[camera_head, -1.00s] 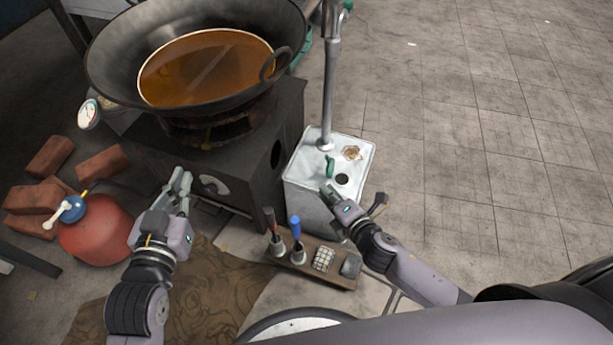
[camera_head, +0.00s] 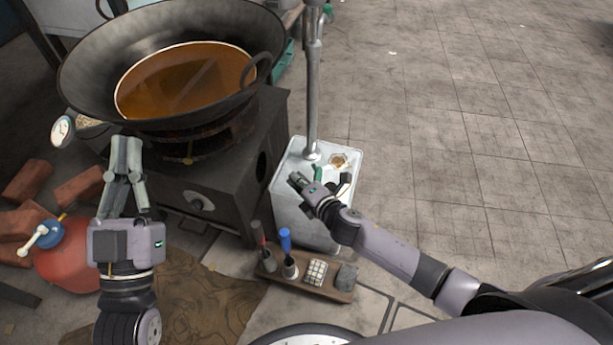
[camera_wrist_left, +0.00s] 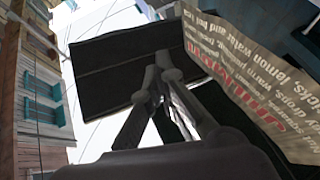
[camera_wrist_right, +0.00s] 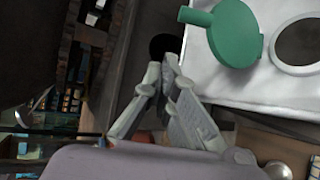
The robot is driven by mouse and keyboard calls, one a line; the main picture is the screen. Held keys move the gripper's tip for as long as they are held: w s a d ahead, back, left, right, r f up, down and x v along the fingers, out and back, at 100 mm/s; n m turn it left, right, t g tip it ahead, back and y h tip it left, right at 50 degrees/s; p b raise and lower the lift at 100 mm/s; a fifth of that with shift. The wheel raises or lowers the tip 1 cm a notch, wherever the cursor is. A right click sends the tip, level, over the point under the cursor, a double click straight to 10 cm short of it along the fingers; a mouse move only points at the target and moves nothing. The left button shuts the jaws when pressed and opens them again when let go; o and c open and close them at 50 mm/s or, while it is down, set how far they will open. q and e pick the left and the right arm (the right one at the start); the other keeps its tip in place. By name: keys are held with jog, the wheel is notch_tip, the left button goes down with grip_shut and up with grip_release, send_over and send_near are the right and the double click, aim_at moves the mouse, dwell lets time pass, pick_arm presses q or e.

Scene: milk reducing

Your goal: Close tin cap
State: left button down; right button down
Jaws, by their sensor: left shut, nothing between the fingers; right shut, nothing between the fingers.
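The white tin (camera_head: 295,212) stands right of the stove, with a metal pole rising from its top. Its green cap (camera_head: 317,173) is beside the hole, not over it. In the right wrist view the green cap (camera_wrist_right: 236,35) shows with its stub, next to the open ringed hole (camera_wrist_right: 303,42). My right gripper (camera_head: 295,180) is shut and empty by the tin's left edge, close to the cap; its fingertips (camera_wrist_right: 166,68) show apart from the cap in its wrist view. My left gripper (camera_head: 126,145) is shut and empty before the stove.
A large wok (camera_head: 85,65) with orange liquid sits on the dark stove (camera_head: 235,165). A wooden tool tray (camera_head: 325,289) lies in front of the tin. A red tank (camera_head: 65,268) and bricks (camera_head: 80,187) are at left. Tiled floor at right is clear.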

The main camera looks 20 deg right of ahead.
aim_at(316, 174)
pick_arm(q)
jog(key=shift+s+r, duration=0.2)
jog(key=shift+r, duration=0.1)
pick_arm(e)
jog(key=shift+d+r, duration=0.25)
jog(key=shift+d, duration=0.45)
jog(key=shift+d+r, duration=0.25)
jog(key=shift+d, duration=0.4)
